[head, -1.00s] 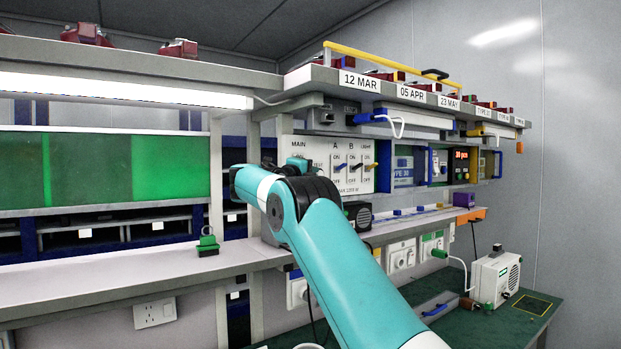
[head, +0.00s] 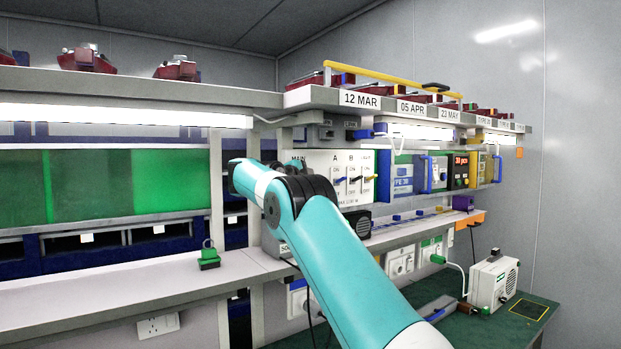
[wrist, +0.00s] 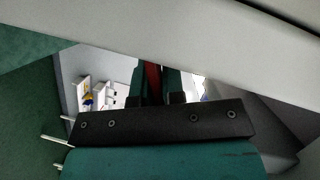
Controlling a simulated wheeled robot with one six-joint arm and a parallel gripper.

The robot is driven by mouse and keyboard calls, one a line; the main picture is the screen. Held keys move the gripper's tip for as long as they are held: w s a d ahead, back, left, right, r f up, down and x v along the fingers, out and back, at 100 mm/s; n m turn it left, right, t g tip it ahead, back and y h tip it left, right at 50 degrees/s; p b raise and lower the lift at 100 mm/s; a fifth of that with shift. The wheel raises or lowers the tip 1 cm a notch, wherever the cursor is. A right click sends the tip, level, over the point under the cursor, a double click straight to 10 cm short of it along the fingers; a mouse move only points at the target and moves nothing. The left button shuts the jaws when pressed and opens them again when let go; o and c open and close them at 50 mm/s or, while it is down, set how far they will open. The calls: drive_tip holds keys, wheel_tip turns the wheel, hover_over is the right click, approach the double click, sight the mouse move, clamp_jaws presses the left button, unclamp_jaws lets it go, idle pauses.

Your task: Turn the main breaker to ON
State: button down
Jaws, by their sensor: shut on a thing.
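The white switch panel (head: 318,157) labelled MAIN, A, B and LIGHT is on the rack behind my arm. Small levers A (head: 338,181) and B (head: 355,179) show on it. My arm covers the part under the MAIN label, so the main breaker's position cannot be read in the head view. My gripper is hidden there too. In the wrist view my gripper (wrist: 153,76) has its two dark green fingers close together on a narrow red piece (wrist: 153,84), which looks like the breaker's handle. How far it is turned cannot be told.
A shelf edge with date labels (head: 360,99) overhangs the panel. A green padlock-like item (head: 209,259) stands on the grey bench (head: 120,287) at left. A white box device (head: 493,283) stands on the green lower surface at right. A pale beam (wrist: 200,35) crosses close in the wrist view.

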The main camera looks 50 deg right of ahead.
idle(0.4)
drive_tip(key=c, duration=1.5)
unclamp_jaws()
drive_tip(key=p+v, duration=0.6)
drive_tip(key=v, duration=1.1)
drive_tip(key=shift+a+p, duration=0.25)
drive_tip(key=shift+p, duration=0.15)
